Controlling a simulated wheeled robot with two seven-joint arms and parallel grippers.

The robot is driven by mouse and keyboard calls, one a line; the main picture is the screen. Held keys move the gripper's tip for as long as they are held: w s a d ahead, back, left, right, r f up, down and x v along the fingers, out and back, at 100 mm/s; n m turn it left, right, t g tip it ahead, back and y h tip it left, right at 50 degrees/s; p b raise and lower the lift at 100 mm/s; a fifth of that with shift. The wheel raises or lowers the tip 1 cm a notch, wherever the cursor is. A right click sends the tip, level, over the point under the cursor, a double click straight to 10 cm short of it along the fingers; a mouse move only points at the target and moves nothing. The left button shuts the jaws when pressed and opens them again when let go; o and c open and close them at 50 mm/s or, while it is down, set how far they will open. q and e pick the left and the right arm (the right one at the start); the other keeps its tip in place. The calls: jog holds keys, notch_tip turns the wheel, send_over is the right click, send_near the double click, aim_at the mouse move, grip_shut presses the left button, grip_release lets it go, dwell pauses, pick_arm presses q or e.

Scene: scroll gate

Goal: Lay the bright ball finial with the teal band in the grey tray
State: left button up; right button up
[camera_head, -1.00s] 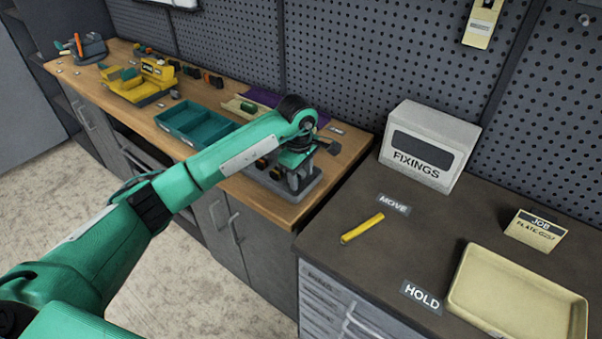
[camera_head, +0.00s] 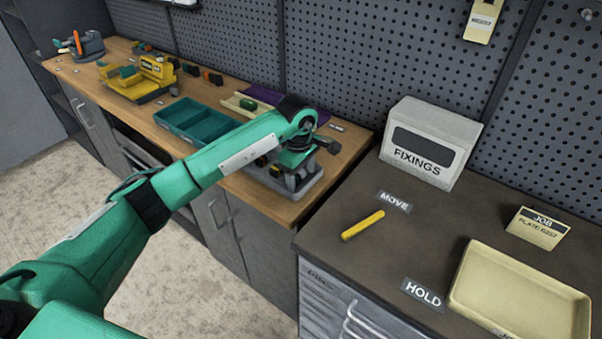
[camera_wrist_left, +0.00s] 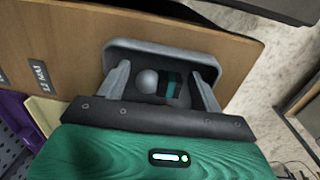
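The bright ball finial (camera_wrist_left: 147,81) shows in the left wrist view as a shiny silver ball, with a teal band (camera_wrist_left: 171,84) and dark parts beside it. It appears to lie in the grey tray (camera_wrist_left: 150,46), which also shows on the wooden bench in the head view (camera_head: 300,191). My left gripper (camera_wrist_left: 161,68) is open over the tray, one finger on each side of the finial, with gaps to both. In the head view the left gripper (camera_head: 293,161) points down at the tray, and the finial cannot be made out. My right gripper is not in view.
A teal divided bin (camera_head: 190,122) and a yellow organizer (camera_head: 140,82) stand farther left on the bench. On the dark cabinet at right are a FIXINGS box (camera_head: 428,145), a yellow stick (camera_head: 363,225) and a cream tray (camera_head: 520,295). The pegboard wall rises behind.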

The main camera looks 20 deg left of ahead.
pick_arm(q)
jog(key=shift+o, duration=0.4)
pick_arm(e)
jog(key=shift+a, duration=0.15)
pick_arm(q)
jog(key=shift+r+b, duration=0.3)
jog(key=shift+r, duration=0.45)
notch_tip(320, 180, up, 12)
jog(key=s+b, duration=0.1)
jog(key=b, duration=0.1)
jog(key=shift+a+r, duration=0.15)
jog(key=shift+r, duration=0.05)
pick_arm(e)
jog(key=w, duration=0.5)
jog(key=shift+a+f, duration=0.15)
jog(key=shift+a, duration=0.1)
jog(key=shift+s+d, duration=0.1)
pick_arm(q)
jog(key=shift+f, duration=0.1)
